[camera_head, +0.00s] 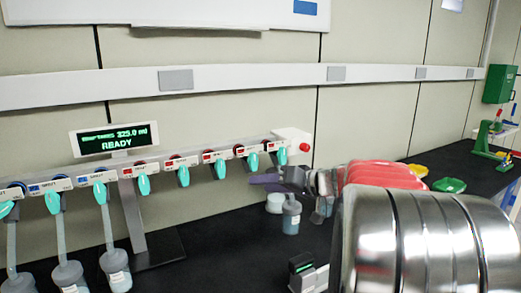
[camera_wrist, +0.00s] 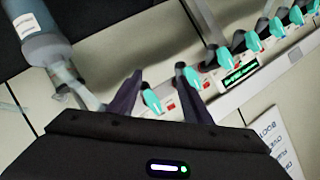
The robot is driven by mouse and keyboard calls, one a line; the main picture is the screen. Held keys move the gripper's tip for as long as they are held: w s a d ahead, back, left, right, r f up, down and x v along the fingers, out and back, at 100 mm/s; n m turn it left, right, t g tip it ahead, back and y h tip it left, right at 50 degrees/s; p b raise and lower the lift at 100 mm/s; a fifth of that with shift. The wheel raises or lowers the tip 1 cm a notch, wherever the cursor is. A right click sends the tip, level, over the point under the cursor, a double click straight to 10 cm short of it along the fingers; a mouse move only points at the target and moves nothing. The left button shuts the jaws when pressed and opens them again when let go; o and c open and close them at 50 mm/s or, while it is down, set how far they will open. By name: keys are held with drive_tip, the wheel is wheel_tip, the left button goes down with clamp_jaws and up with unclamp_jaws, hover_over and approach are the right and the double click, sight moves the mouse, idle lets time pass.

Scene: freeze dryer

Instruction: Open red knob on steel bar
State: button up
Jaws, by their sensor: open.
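The steel bar (camera_head: 131,165) runs along the wall under a display. Several teal knobs hang from it. Those to the right, such as this teal knob (camera_head: 184,176), have red labels; those at the left end, such as this one (camera_head: 100,192), have blue labels. A white box at the bar's right end carries a round red button (camera_head: 304,147). My gripper (camera_head: 262,180) is below the bar's right part, its fingers pointing left. In the wrist view, my gripper (camera_wrist: 157,95) is open, and a teal knob (camera_wrist: 152,101) with a red label shows between the fingers. Contact cannot be told.
The green-lit display (camera_head: 117,138) reads READY. Several flasks (camera_head: 117,268) hang at left. A bottle (camera_head: 291,215) stands under my gripper, and a bottle (camera_wrist: 38,40) shows in the wrist view. A small device (camera_head: 307,275) sits in front. Yellow and green dishes (camera_head: 449,185) lie right.

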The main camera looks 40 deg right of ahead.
drive_tip(key=d+r+m+t+h, duration=0.1)
drive_tip(key=d+m+t+h, duration=0.15)
drive_tip(key=d, duration=0.95)
drive_tip(key=t+h, duration=0.2)
drive_tip(key=h, duration=0.1)
approach(307, 149)
drive_tip(key=shift+m, duration=0.35)
drive_tip(key=s, duration=0.4)
drive_tip(key=shift+s+a, duration=0.25)
drive_tip(key=shift+w, duration=0.1)
drive_tip(key=w, duration=0.4)
drive_tip(key=w+d, duration=0.1)
drive_tip(key=w, duration=0.8)
drive_tip(key=shift+w+d, duration=0.25)
drive_tip(key=shift+w, duration=0.05)
drive_tip(key=shift+c, duration=0.2)
drive_tip(key=c, duration=1)
